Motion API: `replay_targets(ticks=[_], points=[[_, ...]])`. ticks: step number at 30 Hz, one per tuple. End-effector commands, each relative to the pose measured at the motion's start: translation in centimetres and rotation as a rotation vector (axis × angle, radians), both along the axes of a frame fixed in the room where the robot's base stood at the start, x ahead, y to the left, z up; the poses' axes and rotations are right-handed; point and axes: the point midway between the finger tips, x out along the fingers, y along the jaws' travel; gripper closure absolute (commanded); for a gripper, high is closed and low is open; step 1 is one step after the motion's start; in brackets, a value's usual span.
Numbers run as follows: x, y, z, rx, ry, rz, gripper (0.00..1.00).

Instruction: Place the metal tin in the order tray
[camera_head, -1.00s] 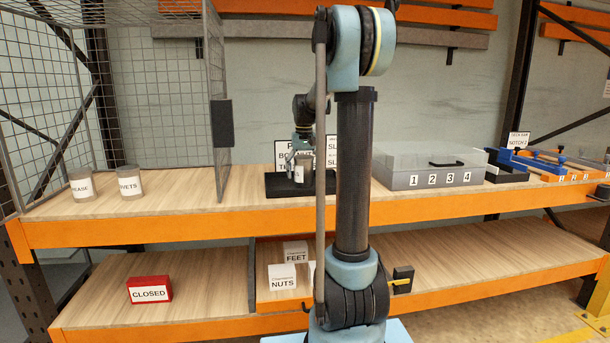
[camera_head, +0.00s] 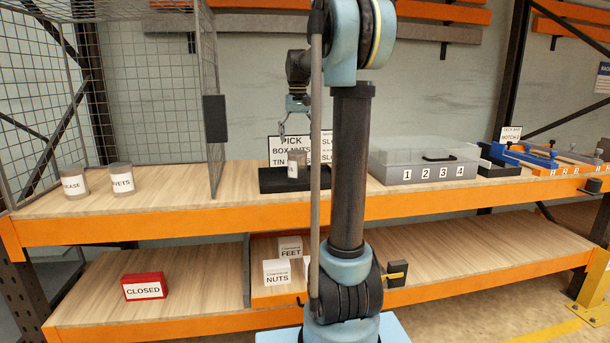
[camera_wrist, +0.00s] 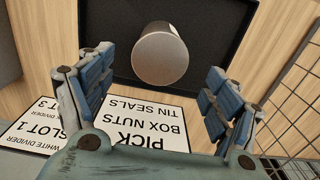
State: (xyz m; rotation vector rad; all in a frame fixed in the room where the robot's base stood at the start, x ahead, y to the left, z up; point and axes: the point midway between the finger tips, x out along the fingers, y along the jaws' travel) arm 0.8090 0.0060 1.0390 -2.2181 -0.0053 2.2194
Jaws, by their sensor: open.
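A grey metal tin (camera_head: 297,163) with a white label stands upright in the black order tray (camera_head: 268,183) on the upper shelf. In the wrist view the tin's round lid (camera_wrist: 160,57) shows inside the dark tray (camera_wrist: 222,25), near its sign-side edge. My gripper (camera_head: 284,134) is above the tin, open and empty, clear of it. In the wrist view the two blue-padded fingers (camera_wrist: 156,62) are spread wide on either side. My arm hides the right part of the tray in the head view.
A sign (camera_head: 288,142) stands behind the tray. A wire cage (camera_head: 212,100) stands at left, with two labelled tins (camera_head: 121,180) on the shelf. A grey box with a clear lid (camera_head: 425,170) is at right. The lower shelf holds a red CLOSED block (camera_head: 144,286) and white boxes.

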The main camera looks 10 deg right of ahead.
Motion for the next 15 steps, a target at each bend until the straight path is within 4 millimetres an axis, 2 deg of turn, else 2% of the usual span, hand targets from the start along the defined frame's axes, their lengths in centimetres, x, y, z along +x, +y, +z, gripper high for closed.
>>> replay_targets(ticks=[4,7,11,15], points=[[-0.5,0.0,0.0,0.0,-0.002,0.0,0.18],[-2.2,0.0,-0.4,0.0,-0.009,0.001,0.18],[-5.9,0.0,-1.5,-0.001,-0.026,0.003,0.18],[-10.4,0.0,-3.2,-0.002,-0.046,0.005,0.18]])
